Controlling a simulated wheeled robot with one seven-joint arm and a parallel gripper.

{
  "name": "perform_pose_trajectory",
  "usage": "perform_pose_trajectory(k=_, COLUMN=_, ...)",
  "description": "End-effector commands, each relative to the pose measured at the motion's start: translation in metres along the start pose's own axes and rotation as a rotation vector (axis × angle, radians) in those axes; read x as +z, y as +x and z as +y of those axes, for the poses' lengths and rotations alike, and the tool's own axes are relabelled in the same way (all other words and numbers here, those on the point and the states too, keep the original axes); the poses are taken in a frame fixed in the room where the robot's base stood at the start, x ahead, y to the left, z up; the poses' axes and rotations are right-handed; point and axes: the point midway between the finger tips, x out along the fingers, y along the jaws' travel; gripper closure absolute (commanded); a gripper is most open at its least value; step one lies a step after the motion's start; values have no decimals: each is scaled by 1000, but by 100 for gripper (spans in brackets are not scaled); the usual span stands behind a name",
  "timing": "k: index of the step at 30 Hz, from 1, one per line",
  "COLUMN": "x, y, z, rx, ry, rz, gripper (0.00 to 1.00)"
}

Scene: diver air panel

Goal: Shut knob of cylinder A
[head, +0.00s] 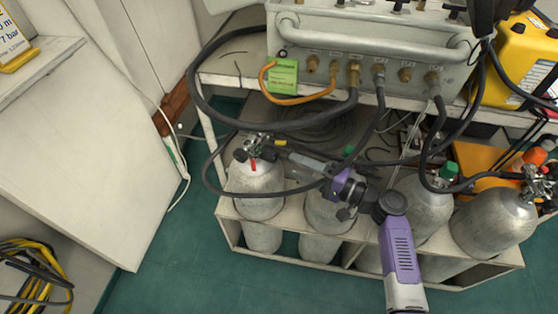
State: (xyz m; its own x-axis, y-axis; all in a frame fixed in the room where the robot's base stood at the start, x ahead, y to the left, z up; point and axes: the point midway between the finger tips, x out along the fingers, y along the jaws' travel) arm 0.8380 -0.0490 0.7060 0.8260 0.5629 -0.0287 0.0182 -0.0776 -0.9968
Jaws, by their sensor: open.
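Several grey cylinders stand in a white rack. No letter on them is readable, so I cannot tell from a label which is cylinder A. The leftmost cylinder (258,187) has a metal valve (257,142) with a dark knob on its left side and a red tag below. My arm reaches in from the lower right. My gripper (277,147) is open, just right of this valve and close to it. Whether it touches the valve or a knob is too small to tell. My wrist and arm partly hide the second cylinder (322,212).
A grey panel box (375,40) with brass fittings sits on the bench above the cylinders. Black hoses (195,85) loop around the valves and my arm. A yellow case (525,60) is at right.

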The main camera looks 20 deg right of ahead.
Motion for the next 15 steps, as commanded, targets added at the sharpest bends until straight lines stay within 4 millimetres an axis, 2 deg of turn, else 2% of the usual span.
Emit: perform_pose_trajectory(k=15, x=4, y=1, z=3, rx=6, ry=-1134, rz=39, gripper=41)
